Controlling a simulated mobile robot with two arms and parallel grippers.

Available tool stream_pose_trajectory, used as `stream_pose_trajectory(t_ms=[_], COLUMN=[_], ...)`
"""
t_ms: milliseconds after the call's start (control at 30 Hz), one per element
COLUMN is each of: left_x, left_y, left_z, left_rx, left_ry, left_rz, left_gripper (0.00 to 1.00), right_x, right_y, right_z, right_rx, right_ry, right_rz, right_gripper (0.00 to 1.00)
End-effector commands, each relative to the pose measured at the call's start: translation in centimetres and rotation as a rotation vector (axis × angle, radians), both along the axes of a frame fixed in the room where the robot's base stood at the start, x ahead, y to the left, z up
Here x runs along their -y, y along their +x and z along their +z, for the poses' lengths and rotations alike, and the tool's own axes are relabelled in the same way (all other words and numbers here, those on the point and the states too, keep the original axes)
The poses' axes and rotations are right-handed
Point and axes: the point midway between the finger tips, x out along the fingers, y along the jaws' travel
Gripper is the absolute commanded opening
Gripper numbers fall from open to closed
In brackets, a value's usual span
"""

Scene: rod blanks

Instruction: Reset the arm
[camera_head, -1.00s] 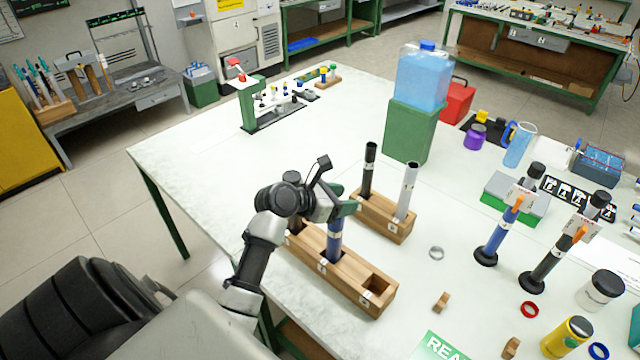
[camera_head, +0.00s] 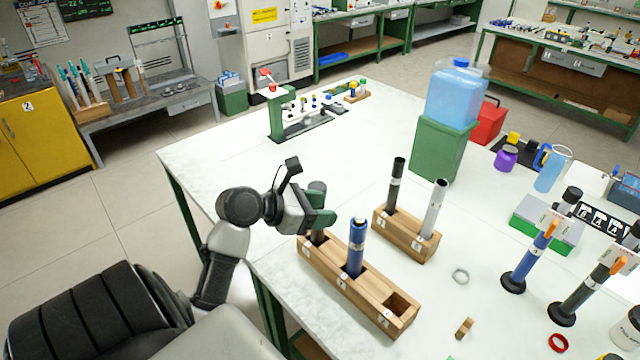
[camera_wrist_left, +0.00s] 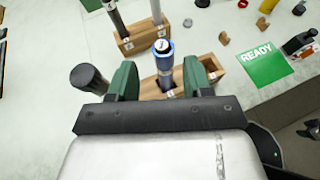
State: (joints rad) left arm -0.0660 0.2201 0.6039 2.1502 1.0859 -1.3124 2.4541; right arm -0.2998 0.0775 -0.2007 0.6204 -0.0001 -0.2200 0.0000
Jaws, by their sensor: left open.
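My left gripper (camera_head: 322,207) is open and empty, with its green fingers to the left of the blue rod in the head view. In the left wrist view my left gripper (camera_wrist_left: 160,82) has its fingers apart, and the blue rod (camera_wrist_left: 164,62) shows between and beyond them. The blue rod (camera_head: 356,248) stands upright in the middle hole of the front wooden block (camera_head: 345,288). A dark rod (camera_head: 318,238) stands in that block's left hole, partly hidden by the gripper; its cap (camera_wrist_left: 87,77) shows in the wrist view. The block's right hole is empty.
The rear wooden block (camera_head: 405,236) holds a black rod (camera_head: 396,185) and a pale grey rod (camera_head: 434,210). A grey ring (camera_head: 460,276) lies to its right. A green stand (camera_head: 440,150) carries a blue water container (camera_head: 456,98).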

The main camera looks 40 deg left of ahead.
Motion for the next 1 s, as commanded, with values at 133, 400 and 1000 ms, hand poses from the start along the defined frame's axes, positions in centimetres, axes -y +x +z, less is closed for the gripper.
stream_pose_trajectory(t_ms=[133,400,1000], left_x=[0.0,0.0,3.6], left_y=[0.0,0.0,-1.9], left_z=[0.0,0.0,-4.6], left_rx=[0.001,0.001,-0.008], left_ry=[0.0,0.0,0.447], left_rz=[0.0,0.001,-0.239], left_gripper=[0.5,0.5,0.5], right_x=[0.1,0.2,0.3], right_y=[0.0,0.0,0.0], right_z=[0.0,0.0,0.0], right_rx=[0.0,-0.001,0.0], right_ry=[-0.001,-0.002,-0.004], right_rz=[0.0,0.001,0.0], right_gripper=[0.59,0.59,0.59])
